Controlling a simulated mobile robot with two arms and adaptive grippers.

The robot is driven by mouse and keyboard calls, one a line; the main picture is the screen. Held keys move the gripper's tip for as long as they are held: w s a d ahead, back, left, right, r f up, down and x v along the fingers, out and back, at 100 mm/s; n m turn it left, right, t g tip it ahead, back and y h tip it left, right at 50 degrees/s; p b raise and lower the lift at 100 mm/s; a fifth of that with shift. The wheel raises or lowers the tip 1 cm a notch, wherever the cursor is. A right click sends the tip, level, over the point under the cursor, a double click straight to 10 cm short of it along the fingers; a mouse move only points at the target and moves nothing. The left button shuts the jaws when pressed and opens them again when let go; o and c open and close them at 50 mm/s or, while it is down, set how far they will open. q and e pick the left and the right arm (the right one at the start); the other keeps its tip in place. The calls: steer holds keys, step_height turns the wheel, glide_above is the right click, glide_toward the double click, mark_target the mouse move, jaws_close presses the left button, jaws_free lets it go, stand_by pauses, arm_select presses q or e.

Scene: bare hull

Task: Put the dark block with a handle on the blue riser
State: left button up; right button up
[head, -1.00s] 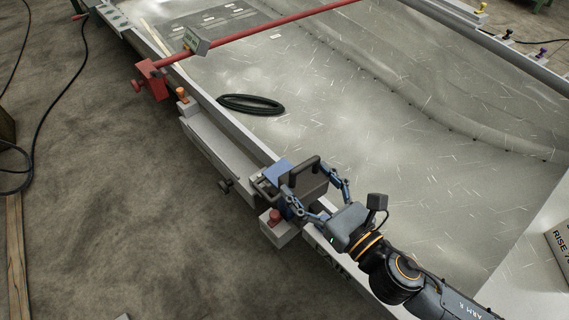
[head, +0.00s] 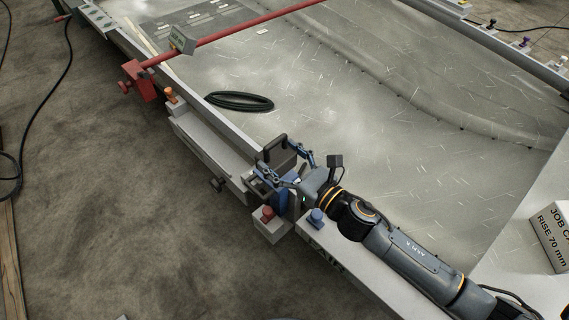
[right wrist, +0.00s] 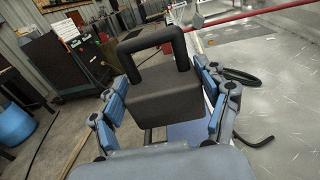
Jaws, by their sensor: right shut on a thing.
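The dark block with its arched handle (head: 286,158) is between the fingers of my right gripper (head: 284,170), over the hull's near edge. In the right wrist view the block (right wrist: 168,97) sits handle up, slightly tilted in the picture, with a finger of my right gripper (right wrist: 168,105) along each side. The gripper is shut on it. A blue surface, probably the blue riser (right wrist: 188,133), shows below the block there. In the head view the block and gripper cover most of that area. I cannot tell whether block and riser touch. My left gripper is not in view.
A red knob (head: 268,213) and a blue knob (head: 317,216) stand close to the gripper. A black cable coil (head: 240,101) lies on the bare hull sheet (head: 370,150). A red bar (head: 240,33) crosses farther back. A labelled carton (head: 552,235) is at right.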

mark_target(279, 155)
steer(key=shift+w+a+f+b, duration=0.15)
steer(key=shift+w+f+b, duration=0.05)
steer(key=shift+w+f, duration=0.5)
steer(key=shift+w+a+f+b, duration=0.1)
steer(key=shift+w+f+b, duration=0.05)
steer(key=shift+w+f, duration=0.65)
steer(key=shift+f, duration=1.35)
steer(key=o, duration=1.8)
steer(key=shift+f, duration=0.3)
steer(key=b+v, duration=0.1)
steer(key=v, duration=1.1)
